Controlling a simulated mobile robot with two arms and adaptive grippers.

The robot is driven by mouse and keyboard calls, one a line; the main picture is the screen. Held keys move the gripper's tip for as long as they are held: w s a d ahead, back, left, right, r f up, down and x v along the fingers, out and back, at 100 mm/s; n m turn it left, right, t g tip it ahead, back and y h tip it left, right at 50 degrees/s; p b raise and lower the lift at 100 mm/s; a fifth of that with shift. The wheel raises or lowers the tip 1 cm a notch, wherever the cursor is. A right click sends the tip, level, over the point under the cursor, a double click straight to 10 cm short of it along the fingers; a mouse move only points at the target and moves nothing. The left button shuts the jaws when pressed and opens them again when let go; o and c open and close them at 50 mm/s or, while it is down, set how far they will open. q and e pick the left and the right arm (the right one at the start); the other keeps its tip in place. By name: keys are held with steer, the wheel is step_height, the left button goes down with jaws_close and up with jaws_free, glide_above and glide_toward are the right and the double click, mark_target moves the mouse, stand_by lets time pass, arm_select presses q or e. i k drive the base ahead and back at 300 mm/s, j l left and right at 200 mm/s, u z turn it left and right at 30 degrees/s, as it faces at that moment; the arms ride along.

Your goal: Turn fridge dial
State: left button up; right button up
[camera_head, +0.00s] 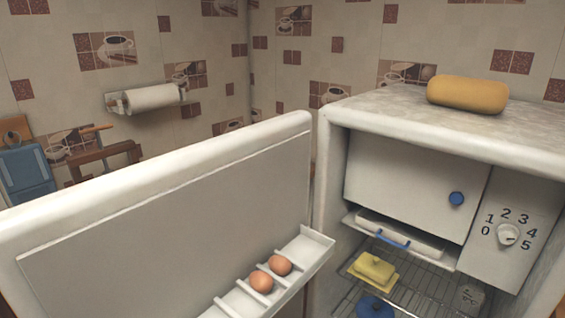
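The fridge (329,205) stands open at the right. Its dial (507,234) is a small round off-white knob on a light panel inside, at the upper right. The numbers 0 to 5 run in an arc around it, 0 at its left and 5 at its lower right. The dial is too small to tell surely which number it points at. Neither of my grippers is in view, and nothing touches the dial.
The open fridge door (170,215) fills the lower left; its shelf holds two eggs (262,282). A closed white inner door (405,180) with a blue knob is left of the dial. A yellow butter dish (374,267) sits on the rack below. A yellow loaf-shaped object (467,94) lies on top.

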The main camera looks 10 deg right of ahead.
mark_target(507, 233)
steer(key=z, duration=1.25)
